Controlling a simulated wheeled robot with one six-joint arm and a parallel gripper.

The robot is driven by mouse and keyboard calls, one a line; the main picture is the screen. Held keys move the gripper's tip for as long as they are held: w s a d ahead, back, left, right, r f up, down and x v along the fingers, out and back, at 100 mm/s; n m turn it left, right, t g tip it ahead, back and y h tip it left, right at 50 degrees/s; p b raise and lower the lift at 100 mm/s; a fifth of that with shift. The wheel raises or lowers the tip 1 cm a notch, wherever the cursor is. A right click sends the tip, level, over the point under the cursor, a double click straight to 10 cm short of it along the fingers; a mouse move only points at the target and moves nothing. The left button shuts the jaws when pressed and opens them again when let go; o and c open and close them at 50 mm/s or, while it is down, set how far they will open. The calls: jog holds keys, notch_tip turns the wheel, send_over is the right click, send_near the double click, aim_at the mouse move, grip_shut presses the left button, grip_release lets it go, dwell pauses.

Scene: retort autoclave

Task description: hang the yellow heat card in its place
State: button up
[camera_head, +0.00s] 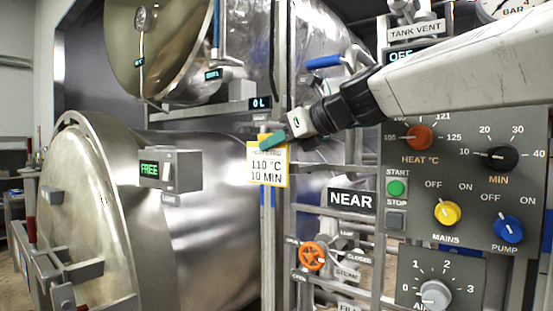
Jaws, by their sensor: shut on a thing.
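The yellow heat card (268,166) is a small white plate with a yellow border, reading "110 °C 10 MIN". It is upright, in front of the vertical pipes just below the "0 L" display (260,104). My gripper (272,141) reaches in from the right with green fingertips and is shut on the card's top edge. The fingertips cover part of the top line of print. Whether the card touches a hook or the post behind it cannot be told; any hook there is hidden by the card and fingers.
A large steel vessel with a round door (85,215) fills the left, with a "FREE" display box (170,168). A control panel (465,180) with knobs stands at the right, under my arm. A "NEAR" sign (351,200) and orange valve wheel (313,256) sit on pipes between them.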

aim_at(275, 159)
jog(key=f, duration=0.1)
jog(key=w+f, duration=0.1)
jog(key=shift+w+a+f, duration=0.15)
jog(key=shift+f, duration=0.45)
jog(key=shift+f, duration=0.15)
jog(key=shift+f, duration=0.15)
jog(key=o, duration=1)
jog(key=shift+o, duration=0.2)
jog(key=v, duration=0.7)
jog(key=shift+d+r, duration=0.2)
jog(key=shift+d, duration=0.25)
